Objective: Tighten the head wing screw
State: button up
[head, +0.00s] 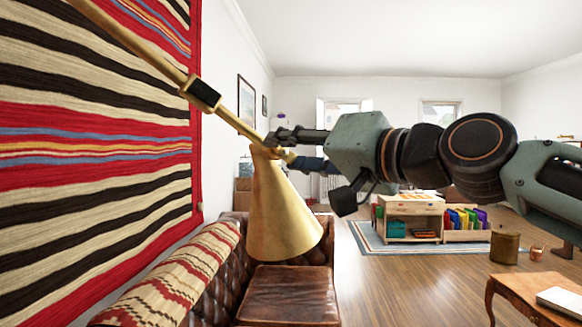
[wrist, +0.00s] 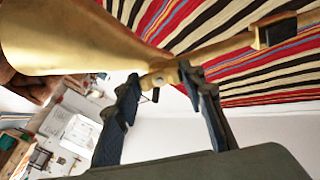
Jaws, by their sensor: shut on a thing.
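A brass lamp with a cone-shaped head (head: 283,215) hangs from a brass arm (head: 150,60) in the head view. In the wrist view the lamp head (wrist: 70,35) fills the upper left, and the arm (wrist: 225,50) runs to the upper right. My gripper (head: 280,148) is at the joint at the top of the head. In the wrist view its two dark fingers (wrist: 158,76) straddle this brass joint, shut on the small head wing screw there. The fingers and the joint hide most of the screw, so its turn angle cannot be told.
A black collar (head: 202,95) sits on the lamp arm. A striped red, black and cream textile (head: 95,150) hangs on the wall at left. A brown leather sofa (head: 285,295) stands below the lamp head. A wooden table (head: 540,290) is at lower right. The air around the head is clear.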

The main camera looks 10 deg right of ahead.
jog(key=m+b, duration=0.2)
jog(key=m, duration=0.3)
jog(key=shift+f+m, duration=0.1)
jog(key=shift+m, duration=0.2)
jog(key=m, duration=0.4)
jog(key=shift+m, duration=0.3)
jog(key=o, duration=1.2)
jog(key=shift+c, duration=0.2)
jog(key=shift+s+d, duration=0.1)
jog(key=v, duration=1.1)
jog(key=shift+s, duration=0.35)
jog(key=shift+d, duration=0.1)
